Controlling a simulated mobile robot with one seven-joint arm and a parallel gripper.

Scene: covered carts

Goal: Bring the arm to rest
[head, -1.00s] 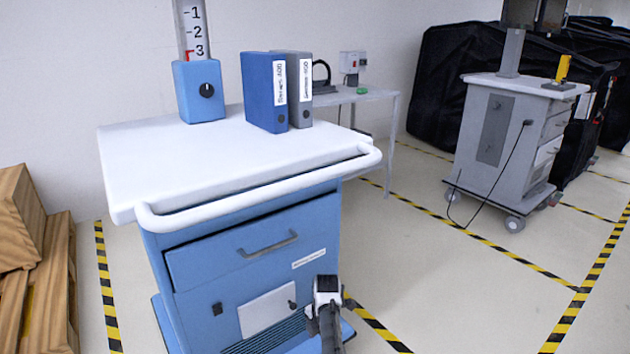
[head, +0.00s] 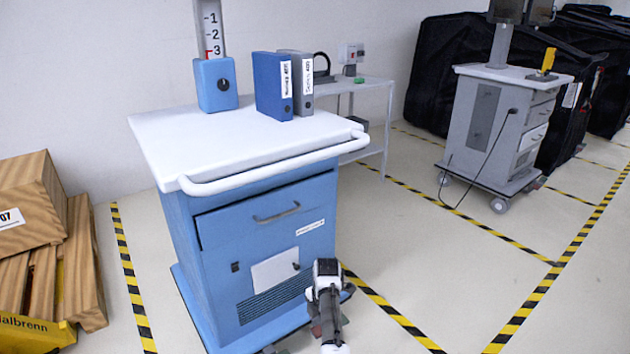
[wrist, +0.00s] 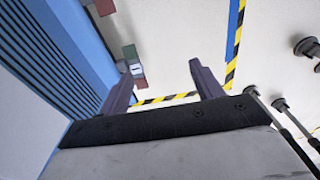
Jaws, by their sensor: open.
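My gripper shows in the wrist view (wrist: 162,74) with its two dark fingers apart and nothing between them. The striped floor lies beyond the fingers. In the head view my arm's end is low in front of the blue cart (head: 215,285), near its lower right front corner. The fingers cannot be made out there. In the wrist view the cart's slatted vent (wrist: 45,55) is close on the left, apart from the fingers.
The cart's drawer (head: 268,212) shows a dark gap along its top. Blue and grey binders (head: 272,88) stand on the white top. Wooden crates (head: 35,220) are at left. A grey cart (head: 490,135) stands back right. Floor between the carts is clear.

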